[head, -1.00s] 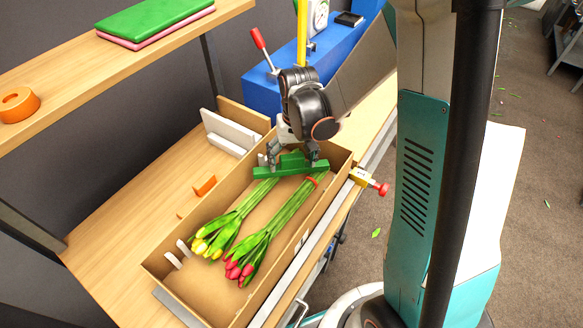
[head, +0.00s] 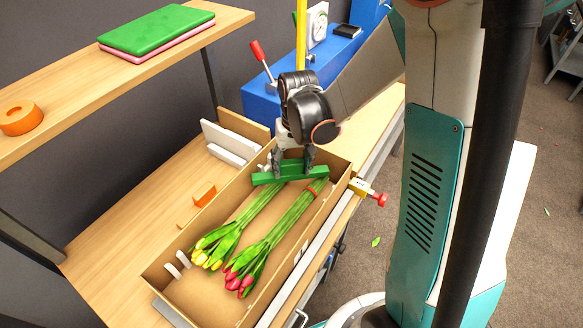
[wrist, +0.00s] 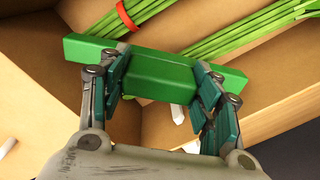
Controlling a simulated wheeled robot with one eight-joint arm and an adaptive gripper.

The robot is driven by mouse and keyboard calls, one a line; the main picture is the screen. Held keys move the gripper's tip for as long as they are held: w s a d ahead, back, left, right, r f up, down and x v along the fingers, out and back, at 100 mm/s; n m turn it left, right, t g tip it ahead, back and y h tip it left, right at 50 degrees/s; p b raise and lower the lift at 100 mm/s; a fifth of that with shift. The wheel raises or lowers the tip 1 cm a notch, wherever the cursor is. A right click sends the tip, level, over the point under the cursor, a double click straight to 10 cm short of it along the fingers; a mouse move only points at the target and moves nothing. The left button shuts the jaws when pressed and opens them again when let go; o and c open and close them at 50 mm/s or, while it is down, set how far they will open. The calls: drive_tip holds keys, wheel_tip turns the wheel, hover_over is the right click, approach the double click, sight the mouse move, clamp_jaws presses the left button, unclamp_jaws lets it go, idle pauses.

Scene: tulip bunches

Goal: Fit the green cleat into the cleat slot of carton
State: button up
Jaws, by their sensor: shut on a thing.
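The green cleat (head: 291,172) is a bar with a raised block in the middle. My gripper (head: 292,163) is shut on it, and in the wrist view the fingers (wrist: 153,82) clasp both sides of the raised block (wrist: 160,75). The cleat lies crosswise over the stem end of the carton (head: 196,304); in the wrist view it looks tilted relative to the carton walls. Whether it touches the carton walls, I cannot tell. The yellow tulips (head: 214,245) and the red tulips (head: 246,270) lie in the carton below. The cleat slot is not clearly visible.
A yellow clamp with a red knob (head: 380,199) sits at the carton's right side. A blue machine (head: 300,75) stands behind.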

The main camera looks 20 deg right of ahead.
wheel_tip(320, 180, up, 17)
drive_tip(key=p, duration=0.4)
drive_tip(key=m+h+p, duration=0.1)
drive_tip(key=m+p, duration=0.6)
drive_tip(key=m, duration=0.1)
hover_over(295, 165)
wheel_tip(295, 165, down, 6)
drive_tip(key=shift+f, duration=0.25)
drive_tip(key=shift+s+f+m, duration=0.3)
drive_tip(key=shift+f+m, duration=0.2)
drive_tip(key=shift+f, duration=0.25)
drive_tip(key=shift+f+b, duration=2.85)
drive_tip(key=shift+f, duration=0.05)
drive_tip(key=shift+f+b, duration=2.25)
drive_tip(key=shift+b, duration=0.3)
drive_tip(key=o, duration=1.2)
